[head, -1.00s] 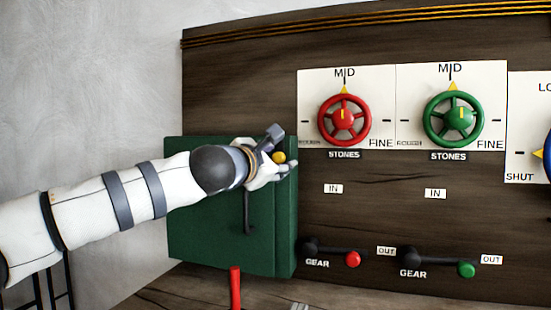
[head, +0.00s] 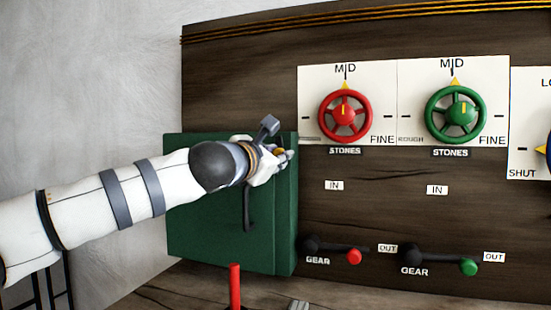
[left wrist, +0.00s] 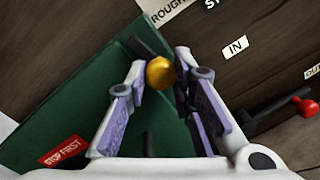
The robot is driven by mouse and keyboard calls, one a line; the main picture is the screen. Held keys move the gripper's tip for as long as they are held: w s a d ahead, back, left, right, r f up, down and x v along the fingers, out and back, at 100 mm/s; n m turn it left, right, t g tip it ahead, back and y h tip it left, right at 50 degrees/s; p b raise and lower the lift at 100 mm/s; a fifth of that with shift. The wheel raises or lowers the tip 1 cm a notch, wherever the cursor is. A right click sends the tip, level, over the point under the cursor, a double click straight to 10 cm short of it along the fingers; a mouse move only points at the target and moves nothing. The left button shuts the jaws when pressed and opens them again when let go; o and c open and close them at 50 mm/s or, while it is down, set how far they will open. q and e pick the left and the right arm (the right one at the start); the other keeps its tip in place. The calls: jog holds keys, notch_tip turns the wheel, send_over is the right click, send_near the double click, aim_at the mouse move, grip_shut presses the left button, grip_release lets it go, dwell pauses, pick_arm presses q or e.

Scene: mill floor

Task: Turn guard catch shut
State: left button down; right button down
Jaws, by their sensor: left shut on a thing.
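The green guard (head: 215,245) is a closed-looking box on the dark panel; it also shows in the left wrist view (left wrist: 75,110). The catch's yellow knob (left wrist: 160,72) is near the guard's right edge, with a dark piece beside it. My left gripper (head: 283,156) is at that edge. In the left wrist view its fingertips (left wrist: 159,65) are shut on the yellow knob, one on each side. In the head view the gripper mostly hides the knob. My right gripper is in neither current view.
A black handle (head: 248,210) is on the guard's front. A red handwheel (head: 344,116) and a green handwheel (head: 455,110) are to the right. Below them are gear levers with a red knob (head: 354,257) and a green knob (head: 468,267). A red upright lever (head: 235,285) stands below the guard.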

pick_arm(q)
jog(key=shift+d+f+n+t+y+b, duration=0.1)
jog(key=shift+n+t+y+b, duration=0.25)
jog(key=shift+n+b, duration=2.9)
jog(key=shift+d+f+n+t+y+b, duration=0.2)
jog(key=shift+n+b, duration=1)
jog(key=shift+n, duration=3.95)
pick_arm(e)
jog(key=s+f+g, duration=0.2)
jog(key=s+f, duration=0.4)
jog(key=f, duration=0.2)
jog(key=shift+f, duration=0.35)
pick_arm(q)
jog(key=shift+a+r+n, duration=0.15)
jog(key=shift+r+n, duration=0.1)
jog(key=shift+n, duration=0.05)
pick_arm(e)
jog(key=shift+s+f, duration=0.1)
jog(key=shift+s, duration=0.05)
pick_arm(q)
jog(key=c, duration=1.4)
grip_release()
jog(key=shift+o, duration=0.2)
jog(key=shift+s, duration=0.15)
